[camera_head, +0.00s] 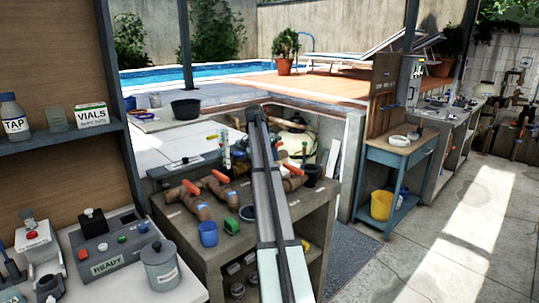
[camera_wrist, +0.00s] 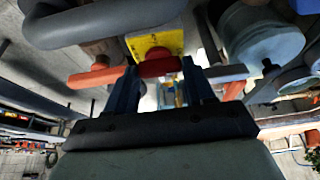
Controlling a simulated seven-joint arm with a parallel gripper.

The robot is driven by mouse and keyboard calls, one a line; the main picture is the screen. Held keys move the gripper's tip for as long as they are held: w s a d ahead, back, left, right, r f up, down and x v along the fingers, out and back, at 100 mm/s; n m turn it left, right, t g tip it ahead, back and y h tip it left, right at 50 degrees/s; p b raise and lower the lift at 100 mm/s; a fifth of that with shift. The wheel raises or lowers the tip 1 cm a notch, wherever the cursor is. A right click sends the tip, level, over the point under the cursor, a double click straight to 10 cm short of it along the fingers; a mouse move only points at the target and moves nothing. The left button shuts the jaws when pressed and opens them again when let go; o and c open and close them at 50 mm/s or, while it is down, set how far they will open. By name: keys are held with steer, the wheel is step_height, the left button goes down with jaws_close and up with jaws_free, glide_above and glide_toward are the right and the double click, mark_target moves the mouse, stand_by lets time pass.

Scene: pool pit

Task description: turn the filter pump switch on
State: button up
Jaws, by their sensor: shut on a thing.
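In the wrist view, a red knob (camera_wrist: 157,64) sits against a yellow plate (camera_wrist: 153,43); it looks like a rotary switch, but I can read no label. My gripper (camera_wrist: 160,74) has its two dark blue fingers on either side of the red knob and is shut on it. In the head view, my arm reaches away over the bench, and its far end hides the fingers and the switch. A cream tank (camera_head: 299,146), perhaps the filter, stands just right of the arm. I cannot tell the switch's on or off position.
In the wrist view, orange handles (camera_wrist: 96,76) flank the fingers, and a grey pipe (camera_wrist: 100,22) crosses above. A blue table (camera_head: 402,156) stands at right.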

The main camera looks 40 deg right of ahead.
stand_by(0.5)
steer(key=o, duration=1)
steer(key=shift+o, duration=0.2)
steer(key=v, duration=1.4)
steer(key=shift+f, duration=0.15)
